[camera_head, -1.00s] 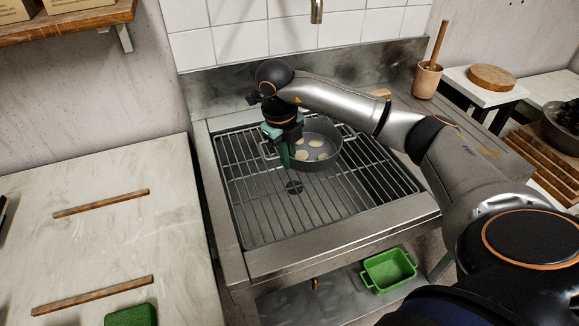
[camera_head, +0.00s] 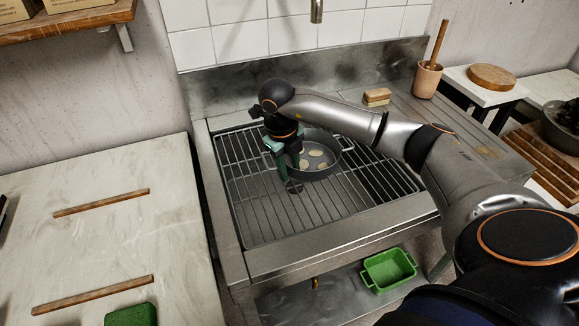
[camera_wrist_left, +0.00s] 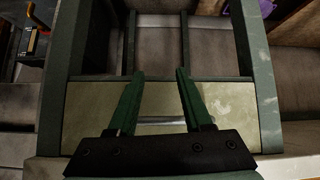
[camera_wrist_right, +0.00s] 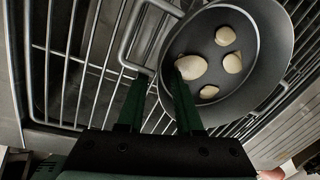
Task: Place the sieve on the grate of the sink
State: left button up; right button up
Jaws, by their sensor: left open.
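The sieve is a round grey pan (camera_head: 322,165) with loop handles and several pale lumps in it. It rests on the wire grate (camera_head: 270,215) of the sink, towards the back. In the right wrist view the sieve (camera_wrist_right: 222,80) lies just ahead of my fingers, one handle close to the fingertips. My right gripper (camera_head: 288,180), also in the right wrist view (camera_wrist_right: 158,78), is open at the sieve's left side; whether it touches the handle I cannot tell. My left gripper (camera_wrist_left: 160,75) is open and empty, seen only in the left wrist view.
A brush-like wooden block (camera_head: 377,97) and a clay pot (camera_head: 427,78) with a wooden stick stand on the drainboard. A green tub (camera_head: 388,270) sits on the shelf below. The grate's front is clear. A pale table (camera_head: 100,235) stands left.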

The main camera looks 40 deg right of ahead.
jog(key=shift+r, duration=0.1)
notch_tip(320, 180, up, 12)
jog(key=a, duration=0.1)
jog(key=shift+a+p, duration=0.3)
jog(key=shift+a, duration=0.1)
